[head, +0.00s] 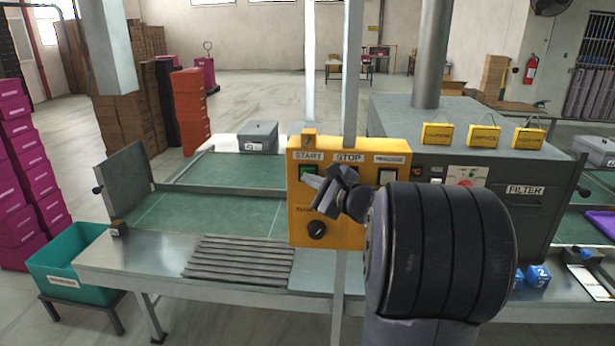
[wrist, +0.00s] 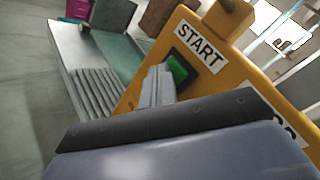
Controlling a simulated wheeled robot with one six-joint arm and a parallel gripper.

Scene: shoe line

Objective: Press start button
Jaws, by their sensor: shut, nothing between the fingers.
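The yellow control box (head: 330,238) stands above the metal work surface, with labels for START and STOP on its upper face. The green start button (head: 308,170) sits under the START label at the upper left of the box. In the wrist view the green start button (wrist: 177,69) shows just beyond the fingertips. My gripper (head: 308,179) is shut and empty, its tips at the lower edge of the button in the head view. I cannot tell whether the tips touch it. The STOP button is hidden behind my gripper and wrist.
A black knob (head: 317,229) is low on the box. A white button (head: 387,177) is at its upper right. The grey FILTER machine (head: 530,215) stands to the right. A ribbed metal ramp (head: 238,262) and a teal bin (head: 75,265) lie to the left.

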